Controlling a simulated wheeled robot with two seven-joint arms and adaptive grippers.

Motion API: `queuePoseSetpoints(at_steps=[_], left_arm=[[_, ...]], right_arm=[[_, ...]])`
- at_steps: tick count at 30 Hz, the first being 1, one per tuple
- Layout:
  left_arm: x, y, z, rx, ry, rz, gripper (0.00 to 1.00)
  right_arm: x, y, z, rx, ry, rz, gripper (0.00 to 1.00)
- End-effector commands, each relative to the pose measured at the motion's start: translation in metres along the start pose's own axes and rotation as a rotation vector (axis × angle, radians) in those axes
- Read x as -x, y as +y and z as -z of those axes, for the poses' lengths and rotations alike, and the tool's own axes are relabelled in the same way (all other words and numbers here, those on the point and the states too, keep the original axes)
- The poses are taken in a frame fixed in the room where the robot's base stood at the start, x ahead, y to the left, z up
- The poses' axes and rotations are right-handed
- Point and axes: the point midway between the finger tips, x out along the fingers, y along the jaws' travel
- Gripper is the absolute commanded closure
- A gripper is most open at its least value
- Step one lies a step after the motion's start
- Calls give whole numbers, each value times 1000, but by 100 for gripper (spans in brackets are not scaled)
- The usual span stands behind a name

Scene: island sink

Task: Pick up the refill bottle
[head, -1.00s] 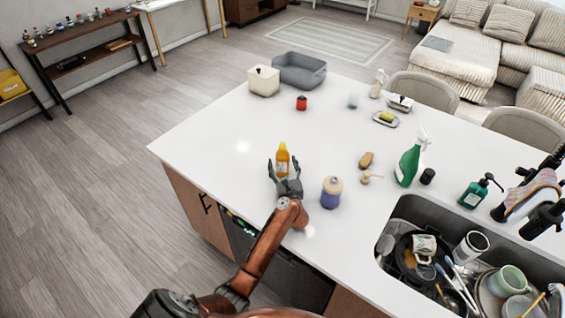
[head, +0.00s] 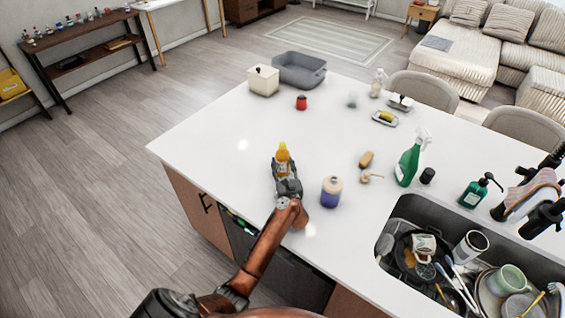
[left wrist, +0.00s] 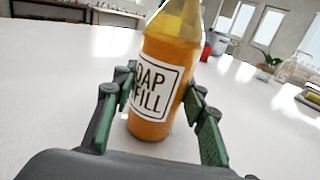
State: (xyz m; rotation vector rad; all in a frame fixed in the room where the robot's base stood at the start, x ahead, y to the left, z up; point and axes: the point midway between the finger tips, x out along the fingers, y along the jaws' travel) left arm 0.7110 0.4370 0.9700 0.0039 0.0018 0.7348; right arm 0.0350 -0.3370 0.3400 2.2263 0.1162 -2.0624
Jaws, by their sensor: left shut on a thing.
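The refill bottle (head: 283,153) is an amber-orange bottle with a white label; it stands near the left front part of the white island counter. In the left wrist view the bottle (left wrist: 160,80) shows its label, reading "OAP" and "FILL", and its top is cut off. My left gripper (head: 285,172) is shut on the bottle, with a green-padded finger on each side of its lower body in the wrist view (left wrist: 164,108). The bottle looks slightly tilted in the wrist view, and its base appears on or very near the counter. My right gripper is not in view.
A purple jar with a pinkish lid (head: 331,192) stands just right of my gripper. A brown brush (head: 366,160), a green spray bottle (head: 408,163) and a full sink (head: 403,212) lie farther right.

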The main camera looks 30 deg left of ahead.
Motion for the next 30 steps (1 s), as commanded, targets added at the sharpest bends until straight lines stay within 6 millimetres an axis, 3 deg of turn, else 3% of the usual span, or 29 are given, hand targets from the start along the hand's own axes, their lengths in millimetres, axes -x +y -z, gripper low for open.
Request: queuePoseSetpoints(at_steps=[14, 23, 30], left_arm=[[0, 0, -11, 2, -2, 1, 89], [0, 0, -34, 4, -2, 0, 89], [16, 9, -54, 3, -2, -1, 89]], right_arm=[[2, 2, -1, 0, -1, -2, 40], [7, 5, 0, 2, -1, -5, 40], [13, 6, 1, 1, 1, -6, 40]])
